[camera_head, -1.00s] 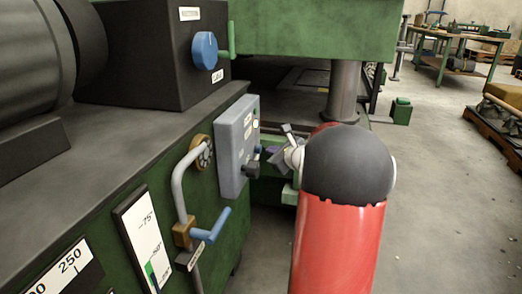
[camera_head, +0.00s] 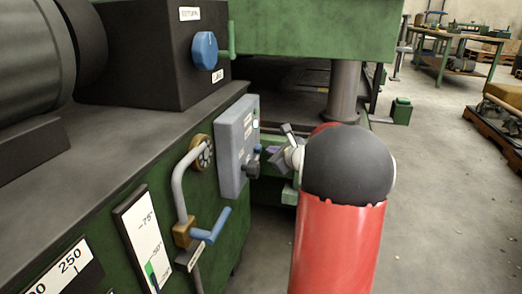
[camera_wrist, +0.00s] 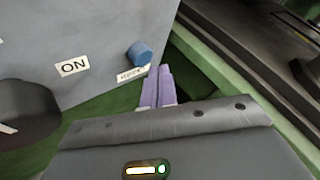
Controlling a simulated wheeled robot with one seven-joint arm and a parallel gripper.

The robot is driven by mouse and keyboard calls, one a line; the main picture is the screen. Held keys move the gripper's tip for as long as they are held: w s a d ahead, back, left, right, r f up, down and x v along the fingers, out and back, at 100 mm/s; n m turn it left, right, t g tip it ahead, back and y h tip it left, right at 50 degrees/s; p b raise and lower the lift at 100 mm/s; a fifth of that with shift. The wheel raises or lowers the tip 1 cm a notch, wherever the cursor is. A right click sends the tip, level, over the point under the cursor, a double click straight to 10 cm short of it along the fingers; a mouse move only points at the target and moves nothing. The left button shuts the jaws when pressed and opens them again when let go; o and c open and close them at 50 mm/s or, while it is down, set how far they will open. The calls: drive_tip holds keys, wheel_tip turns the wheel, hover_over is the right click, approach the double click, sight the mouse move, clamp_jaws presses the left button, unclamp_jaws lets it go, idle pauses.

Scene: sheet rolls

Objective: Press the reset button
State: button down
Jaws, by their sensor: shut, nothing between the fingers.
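The blue reset button (camera_wrist: 139,54) sticks out of the grey control box (camera_wrist: 95,30), above a small label too blurred to read surely. In the head view the button (camera_head: 258,149) shows small at the right edge of the grey box (camera_head: 238,140). My gripper (camera_wrist: 160,70) has two purple fingers lying together, shut and empty. In the wrist view their tips appear just right of and below the button, with a small gap in the picture; depth is hard to tell. In the head view the gripper (camera_head: 275,154) is partly hidden behind my arm.
Green machine beams lie beyond the fingers. Open floor (camera_head: 440,200) lies to the right.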

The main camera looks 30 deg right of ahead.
drive_tip(key=shift+w+a+b, duration=0.3)
drive_tip(key=shift+w+a, duration=0.35)
drive_tip(key=shift+w, duration=0.05)
idle(0.9)
idle(0.3)
drive_tip(key=shift+s+d+b, duration=0.3)
drive_tip(key=shift+s+d, duration=0.3)
drive_tip(key=shift+s, duration=0.1)
drive_tip(key=s+d, duration=0.3)
drive_tip(key=s, duration=0.1)
drive_tip(key=shift+d, duration=0.15)
idle(0.7)
